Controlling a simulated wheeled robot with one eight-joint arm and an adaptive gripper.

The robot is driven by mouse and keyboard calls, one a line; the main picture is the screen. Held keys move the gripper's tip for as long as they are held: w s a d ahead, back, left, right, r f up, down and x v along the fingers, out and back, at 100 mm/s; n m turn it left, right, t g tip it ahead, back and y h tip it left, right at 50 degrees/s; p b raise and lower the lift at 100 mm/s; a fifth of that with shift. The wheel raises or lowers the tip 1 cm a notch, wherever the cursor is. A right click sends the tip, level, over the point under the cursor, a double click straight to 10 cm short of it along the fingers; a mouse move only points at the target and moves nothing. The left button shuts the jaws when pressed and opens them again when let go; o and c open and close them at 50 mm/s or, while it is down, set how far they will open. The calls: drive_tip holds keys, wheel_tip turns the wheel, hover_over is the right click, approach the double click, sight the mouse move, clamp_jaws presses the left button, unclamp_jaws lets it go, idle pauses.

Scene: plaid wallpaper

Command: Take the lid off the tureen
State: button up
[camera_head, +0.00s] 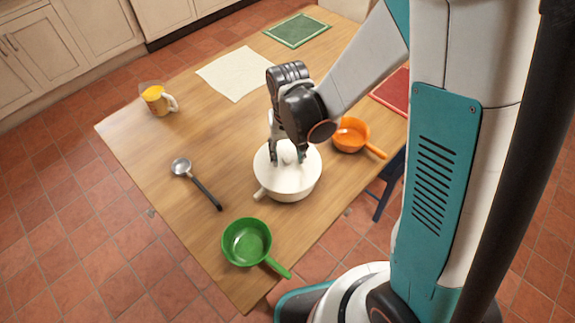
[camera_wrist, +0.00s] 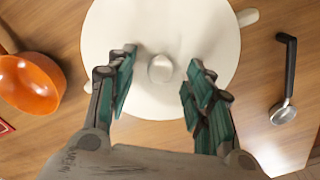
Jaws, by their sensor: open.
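The white tureen (camera_head: 288,189) stands upright on the wooden table, with a small handle at its side. Its white lid (camera_head: 272,175) sits on top and carries a round knob (camera_wrist: 161,68) at its middle. My gripper (camera_head: 289,158) is above the lid, pointing down. In the wrist view my gripper (camera_wrist: 160,80) is open, with one finger on each side of the knob and a gap between each finger and the knob. I cannot tell how high the fingertips are above the lid.
An orange pan (camera_head: 350,135) stands close to the tureen on the right. A green pan (camera_head: 246,242) and a ladle (camera_head: 196,184) lie at the front and left. A yellow cup (camera_head: 157,100), white cloth (camera_head: 238,74) and green board (camera_head: 297,30) are farther back. The table's left middle is clear.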

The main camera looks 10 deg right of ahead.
drive_tip(key=shift+f, duration=0.65)
drive_tip(key=shift+c, duration=0.6)
clamp_jaws()
drive_tip(key=shift+r, duration=0.2)
